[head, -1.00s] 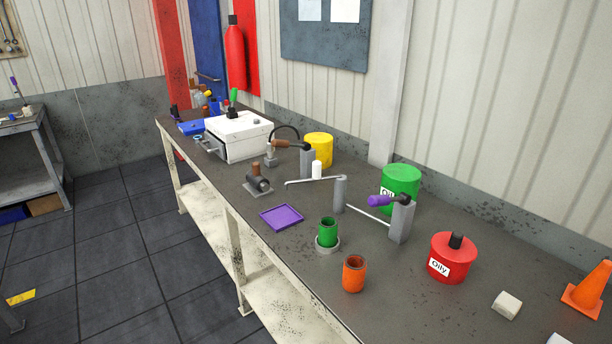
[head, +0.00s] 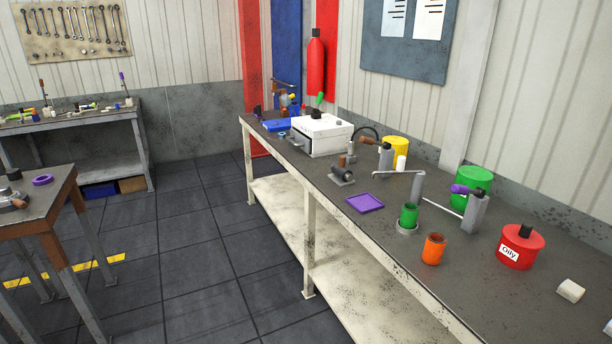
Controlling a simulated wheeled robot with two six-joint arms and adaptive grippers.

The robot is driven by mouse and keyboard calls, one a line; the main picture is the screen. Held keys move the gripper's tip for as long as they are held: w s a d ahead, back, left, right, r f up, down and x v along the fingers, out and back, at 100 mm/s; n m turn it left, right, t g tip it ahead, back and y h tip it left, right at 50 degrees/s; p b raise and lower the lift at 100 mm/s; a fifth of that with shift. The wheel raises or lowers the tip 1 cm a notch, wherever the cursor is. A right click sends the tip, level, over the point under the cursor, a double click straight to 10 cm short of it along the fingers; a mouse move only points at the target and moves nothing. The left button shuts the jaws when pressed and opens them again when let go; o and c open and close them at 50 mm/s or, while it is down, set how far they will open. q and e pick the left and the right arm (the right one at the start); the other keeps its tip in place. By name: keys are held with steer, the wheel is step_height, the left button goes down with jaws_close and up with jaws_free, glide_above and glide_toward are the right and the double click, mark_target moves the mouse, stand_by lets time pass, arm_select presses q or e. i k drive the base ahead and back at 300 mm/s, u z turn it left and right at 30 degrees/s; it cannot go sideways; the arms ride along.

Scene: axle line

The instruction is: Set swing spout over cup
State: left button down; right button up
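A grey post with a thin arm like a swing spout (head: 417,187) stands on the long workbench. Its arm reaches left from the post top, and its tip is behind the purple tray, apart from both cups. A green cup (head: 409,213) stands upright in a grey ring (head: 406,229) in front of the post. An orange cup (head: 433,249) stands upright on the bench near the front edge. A second grey post (head: 475,214) carries a purple handle (head: 464,190) and a thin rod reaching left. Neither gripper is in view.
The workbench (head: 390,256) also holds a purple tray (head: 365,203), a brown-topped fitting (head: 342,171), a white box (head: 320,135), a green can (head: 473,180), a yellow can (head: 395,150) and a red can (head: 520,247). The floor left of it is open, with another table (head: 38,210) at left.

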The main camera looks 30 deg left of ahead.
mark_target(402, 159)
steer(key=u, duration=0.2)
steer(key=k, duration=0.5)
steer(key=u, duration=0.85)
steer(key=i, duration=1.95)
steer(key=z, duration=1.05)
steer(key=i, duration=0.55)
steer(key=z, duration=0.5)
